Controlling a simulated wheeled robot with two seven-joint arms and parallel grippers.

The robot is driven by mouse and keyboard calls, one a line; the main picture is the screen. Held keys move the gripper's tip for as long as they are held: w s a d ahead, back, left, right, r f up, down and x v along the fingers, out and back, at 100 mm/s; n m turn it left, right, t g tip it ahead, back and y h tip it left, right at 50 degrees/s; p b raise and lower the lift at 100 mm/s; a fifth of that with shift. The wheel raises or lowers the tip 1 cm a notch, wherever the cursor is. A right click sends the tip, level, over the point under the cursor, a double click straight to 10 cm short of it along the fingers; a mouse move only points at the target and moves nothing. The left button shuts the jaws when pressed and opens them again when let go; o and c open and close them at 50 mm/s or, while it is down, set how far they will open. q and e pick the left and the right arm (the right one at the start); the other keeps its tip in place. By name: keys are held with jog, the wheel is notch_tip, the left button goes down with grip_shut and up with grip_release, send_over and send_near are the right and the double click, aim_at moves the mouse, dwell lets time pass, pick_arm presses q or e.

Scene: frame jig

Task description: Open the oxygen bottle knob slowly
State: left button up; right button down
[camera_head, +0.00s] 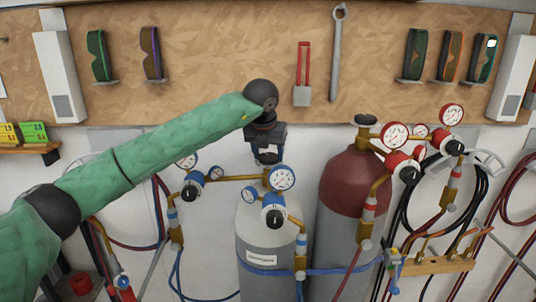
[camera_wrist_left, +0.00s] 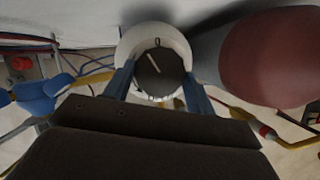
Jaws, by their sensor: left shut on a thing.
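The oxygen bottle (camera_head: 264,250) is the pale grey and white cylinder with a white label, standing left of the red-topped bottle. Its knob (camera_wrist_left: 160,72) is a dark round dial with a pale line mark, seen from above in the left wrist view. My left gripper (camera_head: 267,157) points down over the top of this bottle in the head view. In the left wrist view its blue fingers (camera_wrist_left: 158,92) sit on either side of the knob, shut on it. The knob is mostly hidden by the gripper in the head view. My right gripper is not in view.
Blue-capped regulators with gauges (camera_head: 282,178) sit close around the bottle's neck. The red-topped bottle (camera_head: 352,180) stands right beside it, with red regulators and hoses further right. Tools and goggles hang on the wooden board (camera_head: 215,65) behind.

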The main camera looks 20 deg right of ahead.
pick_arm(q)
jog(key=o, duration=1)
jog(key=shift+s+a+r+b, duration=0.2)
jog(key=shift+r+b, duration=0.1)
jog(key=shift+r, duration=0.25)
jog(key=b+v, duration=0.1)
jog(key=v, duration=0.5)
jog(key=shift+s+r+b, duration=0.15)
jog(key=shift+r+b, duration=0.1)
jog(key=shift+b, duration=0.15)
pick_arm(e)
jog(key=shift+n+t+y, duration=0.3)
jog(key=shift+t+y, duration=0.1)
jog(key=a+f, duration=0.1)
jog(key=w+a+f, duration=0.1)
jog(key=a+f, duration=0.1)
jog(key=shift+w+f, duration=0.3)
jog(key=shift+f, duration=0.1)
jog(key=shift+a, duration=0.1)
